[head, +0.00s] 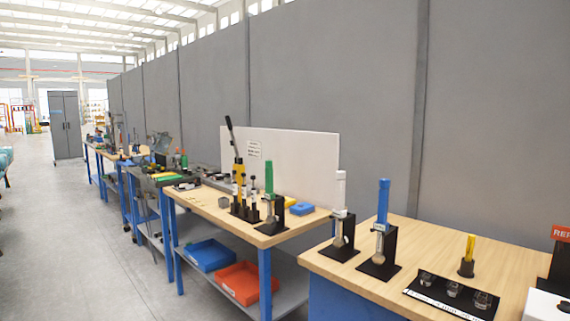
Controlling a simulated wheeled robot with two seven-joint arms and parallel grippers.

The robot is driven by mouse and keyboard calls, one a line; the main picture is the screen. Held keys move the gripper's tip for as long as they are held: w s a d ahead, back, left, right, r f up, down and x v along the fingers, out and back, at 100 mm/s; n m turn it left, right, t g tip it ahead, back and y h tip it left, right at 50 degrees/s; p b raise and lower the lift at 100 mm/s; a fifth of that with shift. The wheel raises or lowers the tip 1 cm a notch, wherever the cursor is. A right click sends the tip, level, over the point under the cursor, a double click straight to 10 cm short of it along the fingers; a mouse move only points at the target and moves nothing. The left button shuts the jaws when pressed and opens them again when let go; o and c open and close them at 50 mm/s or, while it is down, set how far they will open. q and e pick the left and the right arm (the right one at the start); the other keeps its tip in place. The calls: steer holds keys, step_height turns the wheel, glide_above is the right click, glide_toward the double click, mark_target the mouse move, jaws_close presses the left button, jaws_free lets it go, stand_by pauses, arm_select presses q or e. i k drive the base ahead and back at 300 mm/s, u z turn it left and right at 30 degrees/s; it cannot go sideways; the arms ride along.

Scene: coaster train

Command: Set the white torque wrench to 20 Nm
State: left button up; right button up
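A white torque wrench (341,190) stands upright, handle up, in a black stand at the left end of the right-hand wooden bench (470,240). Its lower part sits against the stand, and its scale is too small to read. A similar blue wrench (383,203) stands upright in its own black stand just to its right. Neither of my grippers is in view.
A yellow-handled tool (469,249) and a black tray (450,306) with several sockets are on the same bench. Open floor (90,230) lies left.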

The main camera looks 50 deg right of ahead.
mark_target(340, 175)
steer(key=z, duration=0.3)
steer(key=i, duration=1.6)
steer(key=z, duration=0.9)
